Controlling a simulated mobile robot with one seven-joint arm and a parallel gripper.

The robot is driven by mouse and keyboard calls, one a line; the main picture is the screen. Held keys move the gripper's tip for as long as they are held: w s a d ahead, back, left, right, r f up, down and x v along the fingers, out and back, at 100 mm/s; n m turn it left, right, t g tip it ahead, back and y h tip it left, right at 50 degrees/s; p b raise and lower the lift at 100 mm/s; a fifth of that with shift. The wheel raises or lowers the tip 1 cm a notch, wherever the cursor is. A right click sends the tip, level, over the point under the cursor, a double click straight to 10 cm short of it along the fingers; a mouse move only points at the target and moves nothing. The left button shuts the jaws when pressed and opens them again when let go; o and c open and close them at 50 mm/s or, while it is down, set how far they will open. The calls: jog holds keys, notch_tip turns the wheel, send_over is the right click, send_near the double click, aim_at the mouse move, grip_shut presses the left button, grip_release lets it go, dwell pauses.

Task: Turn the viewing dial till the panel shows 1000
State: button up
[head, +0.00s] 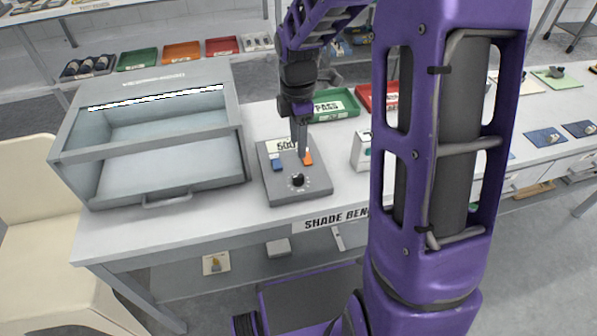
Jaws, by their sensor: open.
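The grey control box (276,191) sits on the bench to the right of the light cabinet. Its black round dial (298,180) is on the near part of its top, with marks around it. The white panel (281,146) at the back reads 500, its right end partly covered by my gripper. My gripper (302,151) points down over the back right of the box, behind the dial and apart from it. It is open, and I see nothing held in it. A blue piece (277,163) and an orange piece (308,158) are on the box top.
The open-fronted cabinet (67,165) stands close on the left. A white box (361,153) stands close on the right. A green tray (344,99) marked PASS and a red tray (365,93) lie behind. My purple arm hides much of the right side.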

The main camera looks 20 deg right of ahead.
aim_at(298, 176)
notch_tip(298, 176, down, 11)
jog(key=shift+f+b, duration=0.1)
jog(key=shift+b, duration=0.45)
grip_shut()
